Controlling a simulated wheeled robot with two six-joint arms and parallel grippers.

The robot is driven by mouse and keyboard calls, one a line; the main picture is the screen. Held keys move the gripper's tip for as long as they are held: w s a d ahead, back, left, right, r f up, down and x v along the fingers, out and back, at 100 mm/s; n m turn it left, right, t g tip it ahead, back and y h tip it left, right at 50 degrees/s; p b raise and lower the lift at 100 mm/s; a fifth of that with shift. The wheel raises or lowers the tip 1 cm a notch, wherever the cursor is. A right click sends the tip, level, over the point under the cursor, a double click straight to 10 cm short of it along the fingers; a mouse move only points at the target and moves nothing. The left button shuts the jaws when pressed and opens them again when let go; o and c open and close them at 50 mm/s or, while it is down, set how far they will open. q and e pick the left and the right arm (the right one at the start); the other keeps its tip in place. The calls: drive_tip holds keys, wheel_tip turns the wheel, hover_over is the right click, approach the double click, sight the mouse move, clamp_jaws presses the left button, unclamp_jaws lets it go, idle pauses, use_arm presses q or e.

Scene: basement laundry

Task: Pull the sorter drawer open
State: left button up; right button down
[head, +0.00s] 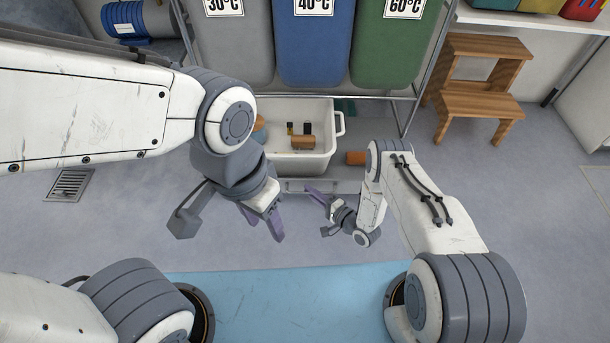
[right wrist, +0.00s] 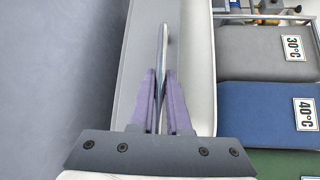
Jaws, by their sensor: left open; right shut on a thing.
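The laundry sorter's low grey drawer (head: 348,186) shows below the hanging bags in the head view, its front facing me. A metal bar handle (right wrist: 163,45) runs along that front. My right gripper (head: 309,190) is at the front and shut on the handle; in the right wrist view its purple fingers (right wrist: 161,85) close around the bar. A white tub (head: 300,168) stands just behind the drawer front, out in front of the bags. My left gripper (head: 262,222) is open and empty, left of the handle and nearer me.
Grey, blue and green bags (head: 316,45) hang above. The tub holds a brown cylinder (head: 303,142) and small dark items. An orange cylinder (head: 355,158) lies right of it. A wooden step stool (head: 480,90) stands right. Floor is clear left, around a drain (head: 70,184).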

drive_tip(key=shift+s+p, duration=0.55)
drive_tip(key=shift+s, duration=1.55)
drive_tip(key=c, duration=0.9)
unclamp_jaws()
drive_tip(key=shift+a, duration=0.1)
drive_tip(key=p+v, duration=0.3)
drive_tip(key=v, duration=0.7)
drive_tip(key=shift+s+p, duration=0.15)
drive_tip(key=shift+p, duration=0.2)
